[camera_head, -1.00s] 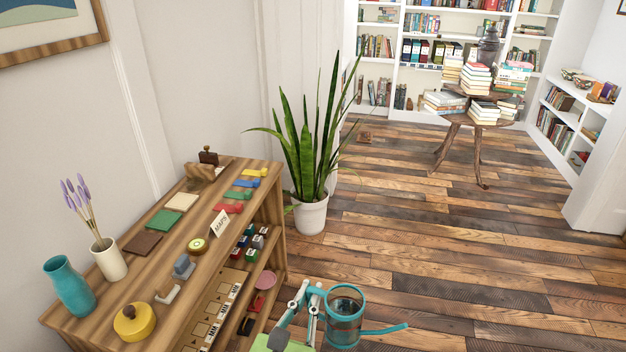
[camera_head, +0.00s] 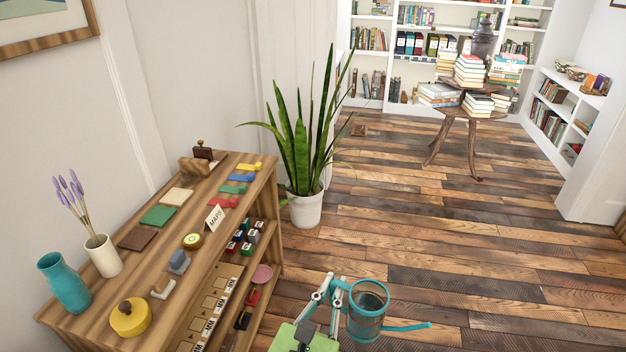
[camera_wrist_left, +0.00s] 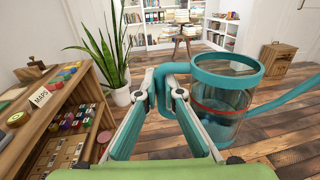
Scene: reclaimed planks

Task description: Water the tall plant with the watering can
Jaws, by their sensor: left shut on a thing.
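The tall plant (camera_head: 300,135) has long, upright green leaves and stands in a white pot (camera_head: 305,208) on the floor, just beyond the far end of the wooden shelf unit. It also shows in the left wrist view (camera_wrist_left: 106,58). The watering can (camera_head: 367,312) is clear with teal rims and a long teal spout pointing right, away from the plant. My left gripper (camera_head: 335,284) is shut on the can's teal handle and holds it upright above the floor, nearer than the plant. In the left wrist view the can (camera_wrist_left: 222,105) is right of my gripper (camera_wrist_left: 162,85). My right gripper is not visible.
The wooden shelf unit (camera_head: 150,240) at left carries a teal vase (camera_head: 64,284), a cream vase with lavender (camera_head: 103,256) and small items. A round table (camera_head: 470,112) with books stands far back. Plank floor (camera_head: 440,240) between is clear.

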